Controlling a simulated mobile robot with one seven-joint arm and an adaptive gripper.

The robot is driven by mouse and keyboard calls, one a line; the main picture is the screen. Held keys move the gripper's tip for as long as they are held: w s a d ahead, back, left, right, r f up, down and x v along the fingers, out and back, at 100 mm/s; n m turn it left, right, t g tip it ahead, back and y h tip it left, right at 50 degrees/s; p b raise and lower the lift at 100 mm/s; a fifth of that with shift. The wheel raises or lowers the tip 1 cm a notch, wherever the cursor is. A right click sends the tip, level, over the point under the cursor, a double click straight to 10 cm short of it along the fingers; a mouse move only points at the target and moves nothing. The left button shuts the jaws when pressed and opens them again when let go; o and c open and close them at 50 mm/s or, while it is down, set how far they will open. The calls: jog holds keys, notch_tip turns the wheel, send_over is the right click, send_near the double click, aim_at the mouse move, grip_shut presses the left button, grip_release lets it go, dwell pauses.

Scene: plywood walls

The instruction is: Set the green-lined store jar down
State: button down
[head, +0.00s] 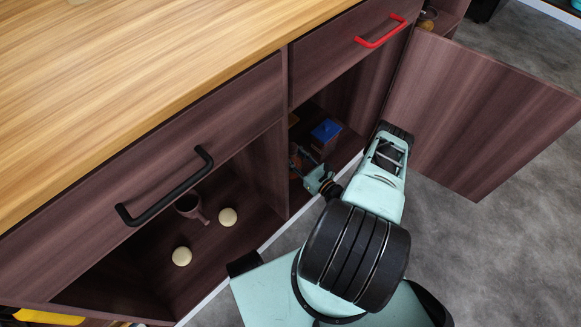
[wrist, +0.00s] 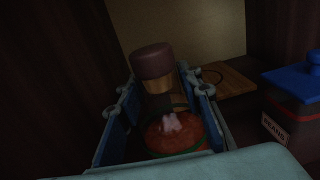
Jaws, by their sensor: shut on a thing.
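The green-lined store jar (wrist: 172,140) shows in the wrist view as a round reddish top with a pale piece on it and a green line around its edge. My gripper (wrist: 158,102) has its blue fingers on either side of the jar and is shut on it. In the head view my gripper (head: 318,180) is at the opening of the right cupboard compartment. The jar cannot be made out clearly there. Whether its base touches the compartment floor is hidden.
A dark-capped container (wrist: 152,62) stands just beyond the jar. To the right is a dark box marked BEANS (wrist: 288,112) with a blue lid (head: 326,131). A wooden board (wrist: 225,80) lies behind. The open door (head: 480,110) stands to the right of my arm.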

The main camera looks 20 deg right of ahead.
jog(key=shift+f+b, duration=1.2)
jog(key=shift+f, duration=1.6)
jog(key=c, duration=1.4)
grip_release()
jog(key=shift+o, duration=0.2)
jog(key=shift+s, duration=0.1)
